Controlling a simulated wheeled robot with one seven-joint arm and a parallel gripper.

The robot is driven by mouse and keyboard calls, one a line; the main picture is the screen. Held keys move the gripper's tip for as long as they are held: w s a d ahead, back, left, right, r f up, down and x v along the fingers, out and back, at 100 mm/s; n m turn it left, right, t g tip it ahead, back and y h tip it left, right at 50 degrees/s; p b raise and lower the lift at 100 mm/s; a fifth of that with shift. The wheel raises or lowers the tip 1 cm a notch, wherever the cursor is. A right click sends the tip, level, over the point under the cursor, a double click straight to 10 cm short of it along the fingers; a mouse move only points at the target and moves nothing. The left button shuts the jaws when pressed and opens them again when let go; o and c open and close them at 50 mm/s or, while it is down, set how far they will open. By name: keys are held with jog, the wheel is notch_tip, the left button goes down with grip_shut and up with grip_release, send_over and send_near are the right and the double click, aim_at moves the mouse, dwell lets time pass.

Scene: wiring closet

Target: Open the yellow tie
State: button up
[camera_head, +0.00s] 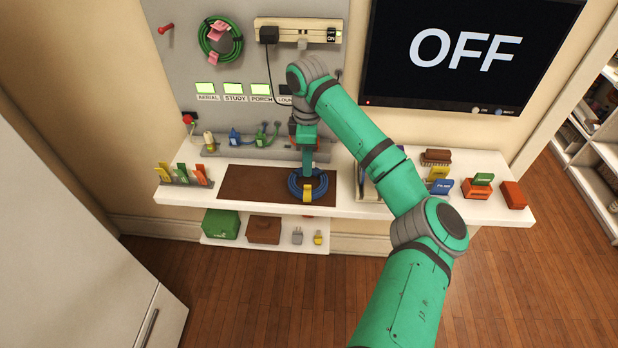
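A yellow tie (307,195) is on the front side of a coil of blue cable (321,189). The coil lies on a dark brown mat (249,186) on the white shelf. My gripper (308,172) points down over the back part of the coil, behind the yellow tie in the picture. Its fingertips are small and partly hidden by its own body, so I cannot tell their gap or whether they touch the coil. The yellow tie looks closed around the cable, but its fastening is too small to make out.
A grey board (180,60) behind holds a hanging green coil (220,40) with pink ties and a power strip (300,30). Colored clips (184,175) stand left of the mat. Several boxes (476,188) stand right of my arm. The mat's left part is clear.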

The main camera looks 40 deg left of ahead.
aim_at(307, 190)
notch_tip(307, 190, down, 8)
dwell(0.4)
grip_shut()
